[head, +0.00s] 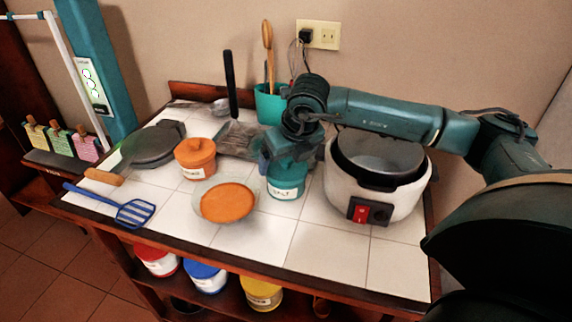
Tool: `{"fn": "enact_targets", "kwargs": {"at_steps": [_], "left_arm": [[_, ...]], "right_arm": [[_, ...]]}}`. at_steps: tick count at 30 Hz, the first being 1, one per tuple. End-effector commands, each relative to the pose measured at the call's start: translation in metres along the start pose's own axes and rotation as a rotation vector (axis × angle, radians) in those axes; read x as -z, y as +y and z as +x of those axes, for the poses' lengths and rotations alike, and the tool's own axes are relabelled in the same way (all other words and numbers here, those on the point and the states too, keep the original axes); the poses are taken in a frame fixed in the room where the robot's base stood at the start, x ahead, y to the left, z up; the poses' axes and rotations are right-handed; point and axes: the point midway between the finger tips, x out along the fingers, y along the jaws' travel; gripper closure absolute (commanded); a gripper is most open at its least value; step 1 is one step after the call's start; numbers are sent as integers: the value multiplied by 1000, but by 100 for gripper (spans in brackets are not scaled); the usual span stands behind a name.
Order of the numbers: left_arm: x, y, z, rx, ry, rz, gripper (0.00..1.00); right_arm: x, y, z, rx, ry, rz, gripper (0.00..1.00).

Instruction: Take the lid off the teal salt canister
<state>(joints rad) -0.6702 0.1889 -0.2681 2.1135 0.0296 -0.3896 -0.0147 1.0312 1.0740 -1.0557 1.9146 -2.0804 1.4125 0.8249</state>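The teal salt canister (287,189), with a white "SALT" label, stands upright on the tiled counter (300,245), left of the white cooker. My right gripper (284,168) points down right over its top, and its arm comes in from the right above the cooker. The gripper and wrist hide the canister's top, so I cannot see the lid clearly. The gripper is teal like the canister, and I cannot tell whether its fingers are open or shut on the lid. My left gripper is not in view.
The white cooker (372,200) stands close right of the canister. An orange lidded canister (195,160) and a clear dish with an orange disc (228,202) are to the left. A teal utensil holder (268,104) stands behind. A blue spatula (133,212) lies front left. The front-right tiles are clear.

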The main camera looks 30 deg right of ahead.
Motion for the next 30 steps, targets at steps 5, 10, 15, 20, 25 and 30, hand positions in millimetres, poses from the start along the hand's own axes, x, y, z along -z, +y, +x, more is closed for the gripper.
{"fn": "enact_targets", "kwargs": {"at_steps": [5, 10, 15, 20, 25, 30], "left_arm": [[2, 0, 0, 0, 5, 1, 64], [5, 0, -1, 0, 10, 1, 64], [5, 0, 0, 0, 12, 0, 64], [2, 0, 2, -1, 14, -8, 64], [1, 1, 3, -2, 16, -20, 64], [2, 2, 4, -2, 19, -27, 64]], "right_arm": [[0, 0, 0, 0, -1, 0, 32], [-1, 0, -1, 0, -2, 0, 34], [-5, 0, -9, 0, -6, 1, 34], [-16, 0, -35, -2, -8, 0, 34], [-29, 1, -66, -2, -7, 0, 34], [-37, 0, -87, -1, -5, 0, 34]]}}
